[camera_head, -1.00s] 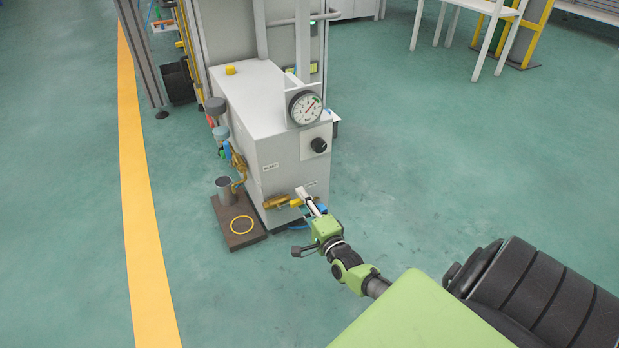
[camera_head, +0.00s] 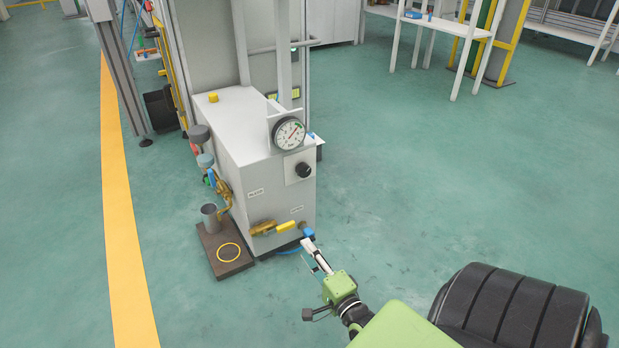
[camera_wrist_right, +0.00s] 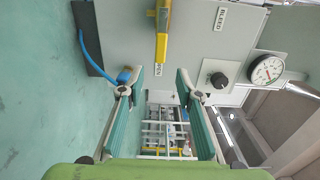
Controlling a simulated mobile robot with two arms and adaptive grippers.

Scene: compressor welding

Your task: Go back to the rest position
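My right gripper (camera_head: 309,246) is in front of the grey cabinet (camera_head: 283,203), just below and right of its yellow valve handle (camera_head: 286,225). In the right wrist view the right gripper (camera_wrist_right: 159,76) has its two fingers well apart with nothing between them. The yellow handle (camera_wrist_right: 162,38) is above the fingertips there, apart from them. A blue fitting (camera_wrist_right: 125,75) shows beside the left fingertip; I cannot tell whether they touch. My left gripper is in neither view.
A round gauge (camera_head: 289,133) and a black knob (camera_head: 303,170) are on the cabinet. A brown plate (camera_head: 226,262) with a yellow ring lies on the floor at its left. A white table (camera_head: 440,27) stands at the back right. The green floor (camera_head: 400,170) between is clear.

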